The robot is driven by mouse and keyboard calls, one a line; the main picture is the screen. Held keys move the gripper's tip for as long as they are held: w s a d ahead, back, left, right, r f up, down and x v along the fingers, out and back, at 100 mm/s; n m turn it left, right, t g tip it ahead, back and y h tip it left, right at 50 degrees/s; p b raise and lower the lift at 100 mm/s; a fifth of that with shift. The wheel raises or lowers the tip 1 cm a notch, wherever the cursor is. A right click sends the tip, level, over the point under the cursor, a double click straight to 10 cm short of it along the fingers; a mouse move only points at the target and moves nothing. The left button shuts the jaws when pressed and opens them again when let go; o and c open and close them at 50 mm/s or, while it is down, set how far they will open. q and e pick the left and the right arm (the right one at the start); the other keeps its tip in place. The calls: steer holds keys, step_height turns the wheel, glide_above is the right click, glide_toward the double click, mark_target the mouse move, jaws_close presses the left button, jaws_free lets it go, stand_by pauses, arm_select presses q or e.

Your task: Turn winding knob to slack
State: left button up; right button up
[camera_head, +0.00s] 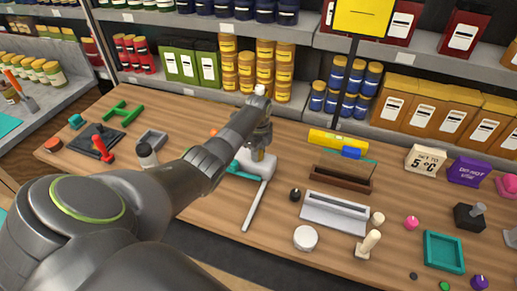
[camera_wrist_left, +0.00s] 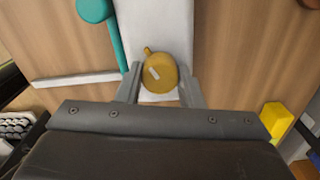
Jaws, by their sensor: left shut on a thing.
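The winding knob (camera_wrist_left: 158,74) is a rounded brass-yellow knob with a small stub and a pale mark on top. In the left wrist view it sits between the two fingers of my left gripper (camera_wrist_left: 160,84), which is shut on it. Below it is a white body (camera_wrist_left: 160,25) with a teal part (camera_wrist_left: 105,22) at its left. In the head view my left gripper (camera_head: 259,143) points down over the white body (camera_head: 259,165), and mostly hides the knob. A long pale bar (camera_head: 254,205) extends from the white body toward the front. My right gripper is not in view.
A yellow block (camera_head: 325,139), a brown tray (camera_head: 342,180) and a grey-white tray (camera_head: 334,212) lie to the right. A white round lid (camera_head: 306,238) and a black knob (camera_head: 295,194) are nearby. Stocked shelves (camera_head: 190,97) line the back.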

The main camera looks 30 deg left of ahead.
arm_select(q)
steer(key=n, duration=0.6)
steer(key=shift+r, duration=0.1)
steer(key=n, duration=0.6)
steer(key=shift+n, duration=0.4)
steer(key=n, duration=1.1)
steer(key=shift+n, duration=0.4)
steer(key=n, duration=1.3)
steer(key=shift+n, duration=0.3)
steer(key=n, duration=0.5)
steer(key=shift+n, duration=2.5)
steer(key=shift+w, duration=0.1)
